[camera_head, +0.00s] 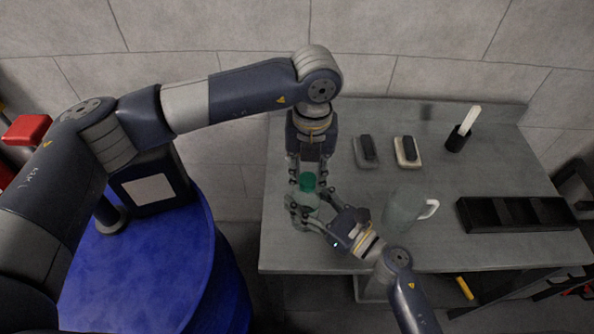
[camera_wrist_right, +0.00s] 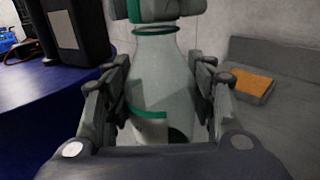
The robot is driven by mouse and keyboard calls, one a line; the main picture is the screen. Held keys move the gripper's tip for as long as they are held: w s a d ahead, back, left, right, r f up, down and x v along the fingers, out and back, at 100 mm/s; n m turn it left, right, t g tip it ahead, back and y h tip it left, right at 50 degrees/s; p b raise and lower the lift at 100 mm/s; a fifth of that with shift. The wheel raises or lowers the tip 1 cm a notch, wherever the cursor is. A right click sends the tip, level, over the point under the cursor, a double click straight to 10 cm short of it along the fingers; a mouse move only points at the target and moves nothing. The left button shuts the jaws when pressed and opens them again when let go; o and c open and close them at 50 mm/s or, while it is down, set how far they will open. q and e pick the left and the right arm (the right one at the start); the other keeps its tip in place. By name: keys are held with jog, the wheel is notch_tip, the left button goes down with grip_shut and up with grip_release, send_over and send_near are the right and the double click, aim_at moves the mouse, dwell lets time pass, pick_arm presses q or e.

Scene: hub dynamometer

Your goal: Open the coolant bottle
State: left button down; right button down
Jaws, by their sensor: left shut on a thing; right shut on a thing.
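The coolant bottle (camera_wrist_right: 158,80) is pale and translucent, with a green band around its body and a dark green ring at its neck. It stands upright near the table's left edge; its body (camera_head: 305,211) is partly hidden by gripper fingers in the head view. My right gripper (camera_head: 310,207) is shut on the bottle body, one finger on each side. The green cap (camera_head: 308,182) is at the bottle's top. My left gripper (camera_head: 308,172) comes down from above and is shut on the cap, its fingers also showing at the top of the wrist view. I cannot tell whether the cap is loose.
A clear jug (camera_head: 402,210) with a white handle stands right of my right gripper. A black tray (camera_head: 515,214), a dark cup (camera_head: 457,139) with a white stick, and two small pads with dark blocks (camera_head: 407,151) are on the grey table. A blue drum (camera_head: 150,265) stands at left.

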pick_arm(q)
jog(key=n, duration=0.5)
jog(key=shift+a+f, duration=0.1)
jog(key=shift+a, duration=0.05)
jog(key=n, duration=0.4)
jog(key=shift+n, duration=0.3)
